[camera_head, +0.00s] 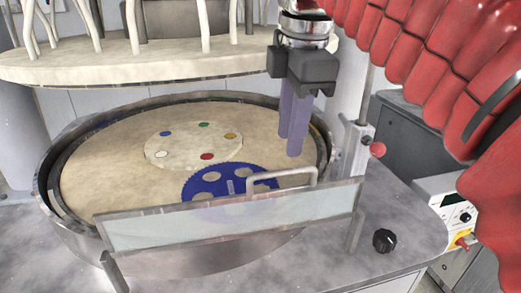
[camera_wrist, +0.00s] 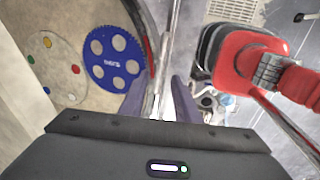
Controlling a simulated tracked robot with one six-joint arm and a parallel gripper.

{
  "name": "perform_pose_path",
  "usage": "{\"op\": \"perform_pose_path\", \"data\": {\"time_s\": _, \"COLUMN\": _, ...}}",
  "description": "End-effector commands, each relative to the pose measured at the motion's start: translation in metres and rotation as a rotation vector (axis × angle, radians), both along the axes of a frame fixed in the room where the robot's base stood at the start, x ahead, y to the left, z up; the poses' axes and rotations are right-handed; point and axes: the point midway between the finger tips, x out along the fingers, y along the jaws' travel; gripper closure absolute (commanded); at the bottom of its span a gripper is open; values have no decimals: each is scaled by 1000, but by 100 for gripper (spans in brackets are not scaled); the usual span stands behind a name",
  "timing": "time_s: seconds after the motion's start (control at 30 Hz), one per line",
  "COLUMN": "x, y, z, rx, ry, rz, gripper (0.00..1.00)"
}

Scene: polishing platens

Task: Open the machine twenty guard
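The guard (camera_head: 230,222) is a clear, framed panel standing along the front rim of the round polishing machine. A pale bar handle (camera_head: 283,174) rises from its top edge. In the wrist view the guard's edge (camera_wrist: 166,62) shows as a thin upright strip. My gripper (camera_head: 294,152) points down with two purple fingers, above the handle in the head view. In the wrist view my gripper (camera_wrist: 157,100) has its fingers apart, one on each side of the strip. I see no contact with the handle.
Inside the basin, the beige platen (camera_head: 105,170) carries a blue holed disc (camera_head: 207,181) and a pale disc with coloured dots (camera_head: 170,152). A round upper plate (camera_head: 150,66) hangs behind. A black knob (camera_head: 384,240) and a red-tipped clamp (camera_head: 376,149) are at the right.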

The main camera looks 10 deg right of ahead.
Motion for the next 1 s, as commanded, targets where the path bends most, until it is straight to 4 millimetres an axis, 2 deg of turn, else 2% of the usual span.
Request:
{"op": "perform_pose_path", "data": {"time_s": 0.5, "x": 12, "y": 1, "z": -63, "rx": 0, "ry": 1, "rz": 1, "gripper": 71}}
{"op": "perform_pose_path", "data": {"time_s": 0.9, "x": 14, "y": 1, "z": -70, "rx": 0, "ry": 0, "rz": 2, "gripper": 71}}
{"op": "perform_pose_path", "data": {"time_s": 1.0, "x": 14, "y": 1, "z": -70, "rx": 0, "ry": 0, "rz": 2, "gripper": 78}}
